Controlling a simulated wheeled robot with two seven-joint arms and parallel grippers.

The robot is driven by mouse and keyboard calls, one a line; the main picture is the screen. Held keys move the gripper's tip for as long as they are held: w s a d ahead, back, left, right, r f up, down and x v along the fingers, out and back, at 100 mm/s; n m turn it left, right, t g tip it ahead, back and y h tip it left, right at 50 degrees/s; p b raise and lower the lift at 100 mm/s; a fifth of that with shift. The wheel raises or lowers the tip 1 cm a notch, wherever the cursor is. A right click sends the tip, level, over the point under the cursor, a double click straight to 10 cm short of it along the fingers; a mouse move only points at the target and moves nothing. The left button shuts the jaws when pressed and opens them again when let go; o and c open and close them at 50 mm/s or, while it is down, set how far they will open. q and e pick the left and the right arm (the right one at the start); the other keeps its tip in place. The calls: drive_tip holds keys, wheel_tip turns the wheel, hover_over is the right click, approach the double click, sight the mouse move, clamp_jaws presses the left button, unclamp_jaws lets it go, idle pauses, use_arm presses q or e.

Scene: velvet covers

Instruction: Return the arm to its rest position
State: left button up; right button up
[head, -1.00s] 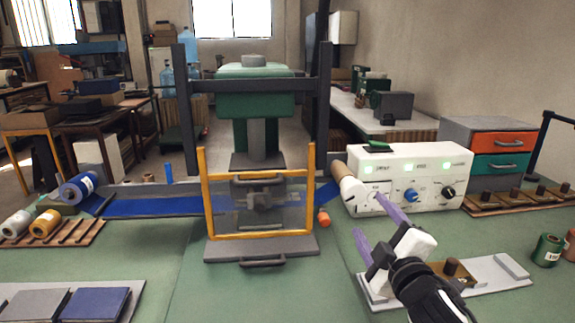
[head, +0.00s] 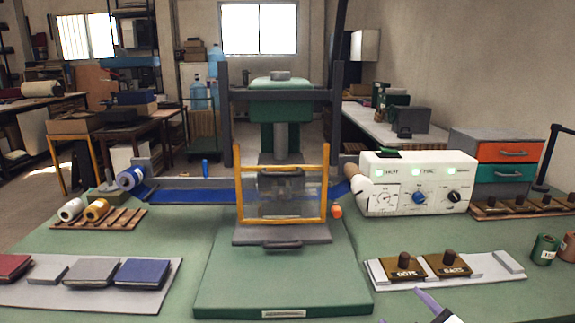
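My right gripper (head: 408,308) shows only in part at the bottom edge, right of centre. Its purple fingertips are spread apart with nothing seen between them. The rest of that arm is cut off by the frame. It is in front of the pale tray (head: 481,287) with two brown stamp blocks (head: 404,271), apart from it in the picture. My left gripper is out of view.
A green press (head: 281,103) with a yellow-framed clear guard (head: 326,183) stands at centre. A white control box (head: 417,183) with green lamps is to its right. Covers, one blue (head: 142,273), lie on a tray at left. Spools (head: 546,249) stand at far right.

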drive_tip(key=s+f+m+g+y, duration=0.1)
drive_tip(key=s+f+m+g, duration=0.4)
drive_tip(key=s, duration=1)
drive_tip(key=s+f+m+g, duration=0.2)
drive_tip(key=s+f+g, duration=0.3)
drive_tip(key=s+f, duration=0.75)
drive_tip(key=w+a+f+t+y, duration=0.2)
drive_tip(key=a+f+t, duration=0.2)
drive_tip(key=f, duration=0.6)
drive_tip(key=shift+a+t, duration=0.4)
drive_tip(key=shift+a, duration=0.6)
